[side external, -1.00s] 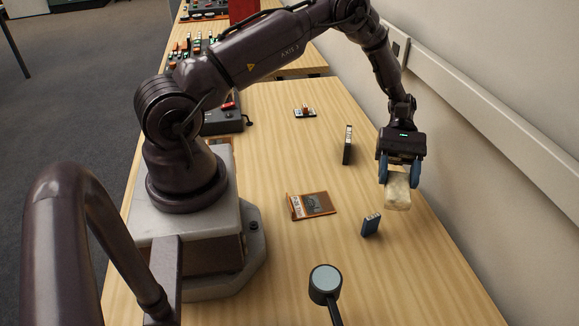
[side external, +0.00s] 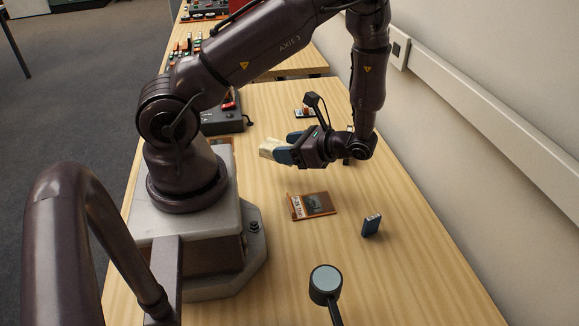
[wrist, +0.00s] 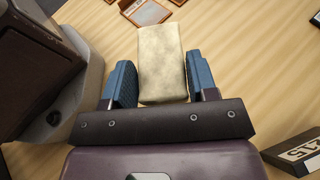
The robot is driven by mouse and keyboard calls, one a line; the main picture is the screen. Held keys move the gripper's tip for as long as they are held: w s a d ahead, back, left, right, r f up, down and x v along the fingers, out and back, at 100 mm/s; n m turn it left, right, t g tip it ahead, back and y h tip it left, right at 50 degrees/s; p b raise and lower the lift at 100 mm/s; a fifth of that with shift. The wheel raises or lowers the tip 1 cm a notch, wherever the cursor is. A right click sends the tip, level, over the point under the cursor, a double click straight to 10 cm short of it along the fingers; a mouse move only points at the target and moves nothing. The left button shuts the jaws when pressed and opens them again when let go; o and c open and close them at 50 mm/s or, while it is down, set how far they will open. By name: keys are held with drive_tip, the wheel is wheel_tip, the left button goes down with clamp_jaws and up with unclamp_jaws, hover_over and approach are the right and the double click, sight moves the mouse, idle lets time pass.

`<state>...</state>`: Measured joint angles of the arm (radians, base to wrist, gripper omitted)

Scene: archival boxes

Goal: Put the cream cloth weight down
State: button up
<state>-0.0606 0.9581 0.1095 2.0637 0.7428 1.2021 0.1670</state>
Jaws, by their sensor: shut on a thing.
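The cream cloth weight (side external: 269,149) is a small pale block, held in my gripper (side external: 284,150) above the table, left of the table's middle. My gripper is turned sideways, with its fingers pointing left in the side view. In the wrist view the weight (wrist: 162,62) sits between the two blue fingers of my gripper (wrist: 162,80) and sticks out past their tips. The weight appears clear of the wooden table (side external: 268,262), but the exact height is hard to tell.
A flat orange-brown case (side external: 313,205) lies near the table's middle. A black upright box is mostly hidden behind my wrist. A dark device (side external: 222,122) stands at the left edge. A round grey-topped object (side external: 325,281) is in front.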

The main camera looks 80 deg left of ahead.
sight(286, 142)
drive_tip(key=m+t+y, duration=0.1)
drive_tip(key=a+m+t+y, duration=0.1)
drive_tip(key=a+r+m+t+y, duration=0.1)
drive_tip(key=m, duration=0.1)
drive_tip(key=shift+s, duration=0.25)
drive_tip(key=shift+w+a+r+m+t+y, duration=0.1)
drive_tip(key=shift+a+m+t+y, duration=0.1)
drive_tip(key=shift+m+t+y, duration=0.3)
drive_tip(key=shift+a+r+m+t+y, duration=0.1)
drive_tip(key=shift+a+m+t, duration=0.15)
drive_tip(key=shift+t, duration=0.45)
drive_tip(key=shift+w+a+f+m+t+y, duration=0.2)
drive_tip(key=shift+f+m+t, duration=0.6)
drive_tip(key=shift+f, duration=0.55)
drive_tip(key=shift+w+d+f+m+t+y, duration=0.15)
drive_tip(key=shift+w+f+m+t, duration=0.15)
drive_tip(key=shift+f+m+t, duration=0.8)
drive_tip(key=shift+w+a+f+m+t+y, duration=0.25)
drive_tip(key=shift+f+t, duration=0.35)
drive_tip(key=shift+f, duration=1.05)
drive_tip(key=shift+d, duration=0.1)
drive_tip(key=o, duration=1.2)
drive_tip(key=shift+f, duration=0.15)
